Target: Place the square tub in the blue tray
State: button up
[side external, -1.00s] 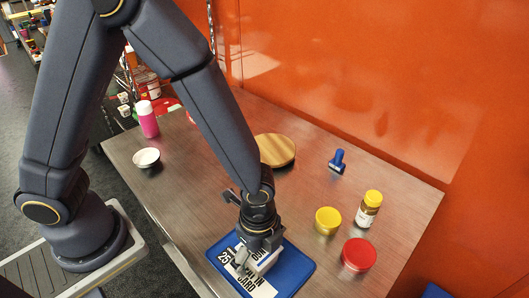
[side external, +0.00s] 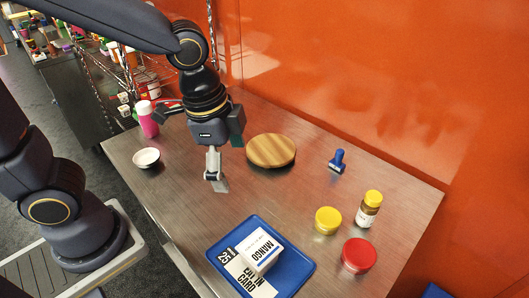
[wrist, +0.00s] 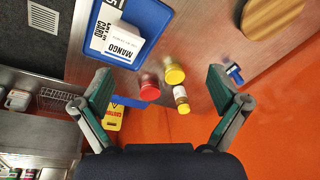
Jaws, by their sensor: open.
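The square tub (side external: 258,254), white with a MANGO label, sits in the blue tray (side external: 296,268), on top of a printed card (side external: 247,280). In the wrist view the tub (wrist: 117,42) and the blue tray (wrist: 152,20) show at the upper left. My gripper (side external: 214,180) is raised above the table, up and to the left of the tray in the side view, clear of the tub. Its fingers are spread wide in the wrist view (wrist: 160,95), with nothing between them.
A wooden board (side external: 271,150), blue stamp-like tool (side external: 338,161), yellow-lidded jar (side external: 368,209), yellow tub (side external: 327,220) and red tub (side external: 358,255) stand right of my gripper. A white bowl (side external: 146,158) and pink bottle (side external: 148,120) stand left. An orange wall (side external: 400,110) borders the table.

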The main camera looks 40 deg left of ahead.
jog(key=s+a+r+n+t, duration=0.1)
jog(key=s+a+r+n, duration=0.1)
jog(key=a+n, duration=0.3)
jog(key=s+a+r+n+t, duration=0.2)
jog(key=s+a+r+n, duration=0.1)
jog(key=a+n, duration=0.3)
jog(key=shift+s+a+r+y, duration=0.2)
jog(key=shift+s+r+y, duration=0.1)
jog(key=shift+r, duration=0.5)
